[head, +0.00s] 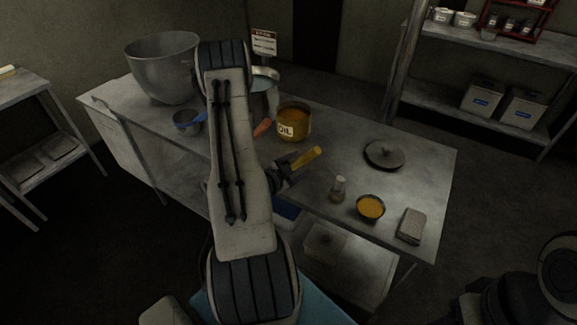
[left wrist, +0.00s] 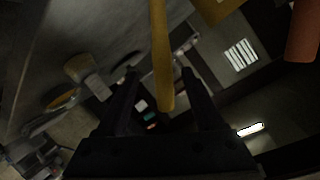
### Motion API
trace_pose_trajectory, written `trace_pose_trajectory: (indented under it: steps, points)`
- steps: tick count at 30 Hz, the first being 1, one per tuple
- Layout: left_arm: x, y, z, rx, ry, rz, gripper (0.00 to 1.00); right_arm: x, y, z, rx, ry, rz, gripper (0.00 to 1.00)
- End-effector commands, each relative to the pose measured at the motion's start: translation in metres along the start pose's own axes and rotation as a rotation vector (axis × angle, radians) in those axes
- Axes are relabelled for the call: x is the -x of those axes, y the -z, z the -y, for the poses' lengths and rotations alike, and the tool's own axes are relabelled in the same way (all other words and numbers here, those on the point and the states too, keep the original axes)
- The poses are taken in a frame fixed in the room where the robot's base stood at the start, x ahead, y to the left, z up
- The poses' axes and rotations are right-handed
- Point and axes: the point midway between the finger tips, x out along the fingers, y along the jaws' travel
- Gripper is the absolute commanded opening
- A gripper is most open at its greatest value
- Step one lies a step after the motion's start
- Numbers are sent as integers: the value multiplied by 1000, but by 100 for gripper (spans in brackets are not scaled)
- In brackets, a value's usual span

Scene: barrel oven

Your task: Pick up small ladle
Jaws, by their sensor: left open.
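A yellow handle (head: 306,158) sticks up at a tilt by the table's front edge; I cannot tell for sure whether it belongs to the small ladle, as its head is not clear. My left gripper (head: 288,174) is at its lower left. In the left wrist view the yellow handle (left wrist: 161,55) runs down between the two open fingers of the left gripper (left wrist: 165,85), with dark gaps on both sides. An orange handle (head: 262,128) stands left of the oil pot (head: 293,124); it also shows in the left wrist view (left wrist: 303,32). My right gripper is not seen.
The metal table (head: 335,145) holds a large mixing bowl (head: 163,68), a small blue-handled pan (head: 186,121), a lid (head: 385,154), a shaker (head: 338,189), a bowl of orange food (head: 370,207) and a grey block (head: 411,225). My left arm hides part of the table.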

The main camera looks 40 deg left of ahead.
Motion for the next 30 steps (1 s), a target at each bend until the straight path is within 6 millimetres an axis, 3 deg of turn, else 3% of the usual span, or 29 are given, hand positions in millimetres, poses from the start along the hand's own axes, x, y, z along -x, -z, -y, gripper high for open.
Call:
trace_pose_trajectory:
  steps: [3,11,18,28,30]
  points:
    - [-18,0,2,-1,0,1,69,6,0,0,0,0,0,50]
    - [-40,1,2,1,-2,2,69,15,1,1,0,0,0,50]
    - [-75,0,2,-2,-3,1,69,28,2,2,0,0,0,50]
    - [-84,-1,1,1,-2,2,69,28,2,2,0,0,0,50]
    - [-83,-1,2,1,-2,2,42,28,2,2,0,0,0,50]
